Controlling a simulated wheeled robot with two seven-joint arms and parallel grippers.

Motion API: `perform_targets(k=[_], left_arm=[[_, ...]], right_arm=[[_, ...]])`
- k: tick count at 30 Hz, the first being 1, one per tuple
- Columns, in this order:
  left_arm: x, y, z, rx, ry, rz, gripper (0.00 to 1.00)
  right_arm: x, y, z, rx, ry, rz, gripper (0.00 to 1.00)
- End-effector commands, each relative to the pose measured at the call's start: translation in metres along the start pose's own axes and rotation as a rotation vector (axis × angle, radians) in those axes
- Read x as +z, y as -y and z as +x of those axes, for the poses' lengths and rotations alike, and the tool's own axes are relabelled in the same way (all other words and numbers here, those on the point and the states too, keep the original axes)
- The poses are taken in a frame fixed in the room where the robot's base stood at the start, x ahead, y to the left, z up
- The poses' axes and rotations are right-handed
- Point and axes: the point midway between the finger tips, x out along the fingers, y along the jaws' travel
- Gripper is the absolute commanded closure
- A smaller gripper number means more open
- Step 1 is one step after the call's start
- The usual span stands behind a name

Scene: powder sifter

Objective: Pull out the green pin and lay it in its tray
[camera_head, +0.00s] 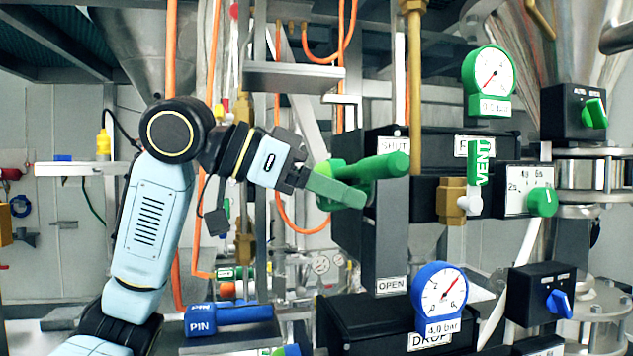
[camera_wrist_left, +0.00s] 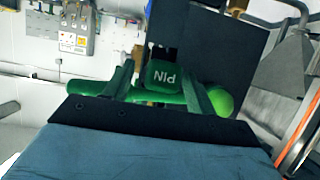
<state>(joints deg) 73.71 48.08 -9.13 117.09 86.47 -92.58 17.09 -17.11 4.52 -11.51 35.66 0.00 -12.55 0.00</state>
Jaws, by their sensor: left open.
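The green pin (camera_head: 385,167) sits at the black housing with a grey upright plate, its rounded handle sticking out. In the left wrist view its block lettered PIN (camera_wrist_left: 165,76) shows upside down. My left gripper (camera_head: 335,180) is at the pin, its fingers apart. In the left wrist view the fingers (camera_wrist_left: 160,90) stand on either side of the lettered block; whether they touch it is unclear. I cannot make out the green pin's tray for certain. My right gripper is not in view.
A blue pin (camera_head: 230,313) lies on a dark tray at lower left. A green VENT handle (camera_head: 480,163), gauges (camera_head: 441,291) and knobs crowd the right. Orange hoses (camera_head: 172,200) hang behind my left arm. The black DROP box (camera_head: 345,325) is below.

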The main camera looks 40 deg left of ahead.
Motion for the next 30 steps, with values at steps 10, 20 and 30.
perform_targets(k=[10,20,30], left_arm=[[0.0002,0.0000,0.0000,0.000,0.000,0.000,0.62],[-0.0001,0.0000,-0.0005,0.000,-0.001,0.000,0.94],[0.0025,0.0002,-0.0062,0.000,0.000,0.000,0.94]], right_arm=[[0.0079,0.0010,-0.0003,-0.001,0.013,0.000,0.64],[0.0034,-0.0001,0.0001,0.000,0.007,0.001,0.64],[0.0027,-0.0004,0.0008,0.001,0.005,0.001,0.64]])
